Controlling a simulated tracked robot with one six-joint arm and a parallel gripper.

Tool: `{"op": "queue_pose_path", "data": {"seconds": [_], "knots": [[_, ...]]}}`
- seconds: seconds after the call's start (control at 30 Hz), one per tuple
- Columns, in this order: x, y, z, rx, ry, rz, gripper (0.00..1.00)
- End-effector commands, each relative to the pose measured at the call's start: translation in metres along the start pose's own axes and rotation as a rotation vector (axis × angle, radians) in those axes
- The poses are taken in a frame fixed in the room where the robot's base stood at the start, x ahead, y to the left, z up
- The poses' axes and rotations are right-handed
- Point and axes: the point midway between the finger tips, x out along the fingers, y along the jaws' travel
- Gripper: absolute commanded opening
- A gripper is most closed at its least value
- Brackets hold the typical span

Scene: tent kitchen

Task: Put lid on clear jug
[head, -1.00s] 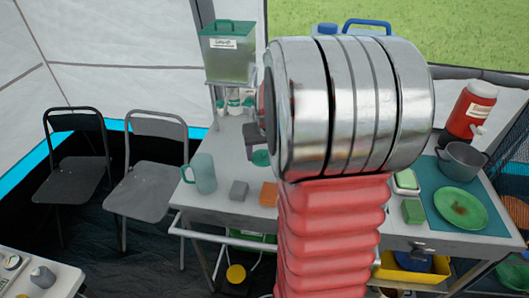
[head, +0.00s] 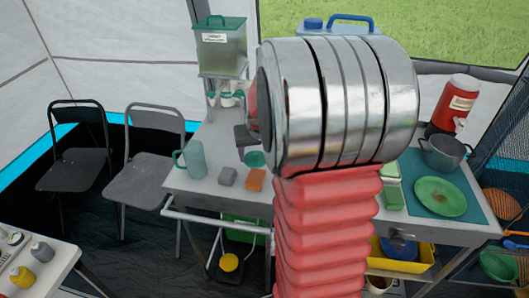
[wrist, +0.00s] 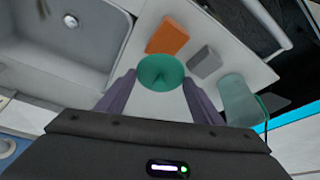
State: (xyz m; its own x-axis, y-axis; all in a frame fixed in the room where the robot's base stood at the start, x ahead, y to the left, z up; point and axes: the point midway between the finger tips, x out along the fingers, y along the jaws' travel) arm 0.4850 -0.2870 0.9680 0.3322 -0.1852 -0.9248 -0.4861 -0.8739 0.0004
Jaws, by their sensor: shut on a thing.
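The clear jug (head: 194,160) is a bluish-green translucent pitcher with a handle on its left, standing upright near the left front of the counter. It also shows in the wrist view (wrist: 238,98), right of my gripper. The green round lid (head: 255,160) is apart from the jug, to its right in the head view. In the wrist view the lid (wrist: 161,72) sits between the two purple-grey fingers of my gripper (wrist: 160,80), which are shut on it. My gripper (head: 250,145) is partly hidden behind my arm in the head view. The lid's height above the counter is unclear.
A grey sponge (head: 227,176) and an orange sponge (head: 255,180) lie on the counter near the lid and jug. A sink basin (wrist: 75,45) is at the left in the wrist view. A green-lidded dispenser (head: 221,45) stands behind. A green plate (head: 440,197) is far right.

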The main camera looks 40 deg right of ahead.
Motion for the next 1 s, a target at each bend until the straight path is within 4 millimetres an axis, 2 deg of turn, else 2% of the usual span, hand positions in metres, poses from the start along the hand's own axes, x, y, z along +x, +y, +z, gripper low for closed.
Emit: {"op": "queue_pose_path", "data": {"seconds": [0.27, 0.37, 0.57, 0.8, 0.9, 1.0], "knots": [[0.009, -0.042, 0.000, -0.054, 0.001, -0.022, 0.39], [0.013, -0.065, 0.002, -0.087, 0.000, -0.035, 0.39], [0.022, -0.130, 0.014, -0.187, 0.000, -0.077, 0.39], [0.027, -0.215, 0.043, -0.330, 0.000, -0.136, 0.39], [0.026, -0.247, 0.057, -0.386, 0.001, -0.160, 0.39], [0.025, -0.270, 0.070, -0.431, 0.001, -0.178, 0.39]]}}
